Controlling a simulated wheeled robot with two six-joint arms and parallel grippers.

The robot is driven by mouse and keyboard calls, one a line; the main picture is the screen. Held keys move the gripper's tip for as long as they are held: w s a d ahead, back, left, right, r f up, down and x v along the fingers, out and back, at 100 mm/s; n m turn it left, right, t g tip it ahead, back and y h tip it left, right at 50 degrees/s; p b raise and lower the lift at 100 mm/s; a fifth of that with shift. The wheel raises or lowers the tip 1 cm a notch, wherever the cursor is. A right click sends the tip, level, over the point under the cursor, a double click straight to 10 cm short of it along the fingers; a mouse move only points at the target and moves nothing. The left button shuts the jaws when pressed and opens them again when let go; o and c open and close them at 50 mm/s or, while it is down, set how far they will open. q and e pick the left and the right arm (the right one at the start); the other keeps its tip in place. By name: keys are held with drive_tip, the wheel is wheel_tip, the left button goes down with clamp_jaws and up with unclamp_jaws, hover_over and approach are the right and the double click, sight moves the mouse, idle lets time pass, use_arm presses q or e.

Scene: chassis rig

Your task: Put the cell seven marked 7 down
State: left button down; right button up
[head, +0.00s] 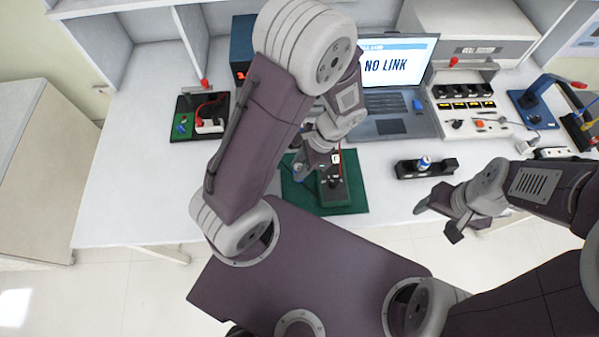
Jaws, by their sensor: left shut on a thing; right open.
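My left gripper (305,167) is low over the left part of the green mat (352,208), partly covered by its own wrist. It is shut on a small blue thing (298,173), which looks like a cell; no number can be read on it. Beside it on the mat stands a dark chassis (333,190). I cannot tell whether the held thing touches the mat. Another blue cell (424,163) is upright in a black holder (405,170) to the right. My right gripper (436,224) is open and empty by the table's front edge, below that holder.
A laptop (393,85) reading "NO LINK" stands behind the mat. A black tray (188,117) with red and green parts lies to the left. A white charger-like unit (465,105) and a blue stand (533,108) are at the right. The table's left front is clear.

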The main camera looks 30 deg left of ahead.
use_arm(q)
wheel_tip(320, 180, down, 3)
drive_tip(key=shift+s+f+b, duration=0.1)
drive_tip(key=shift+f+b, duration=0.05)
drive_tip(key=shift+b, duration=0.2)
drive_tip(key=shift+f, duration=0.3)
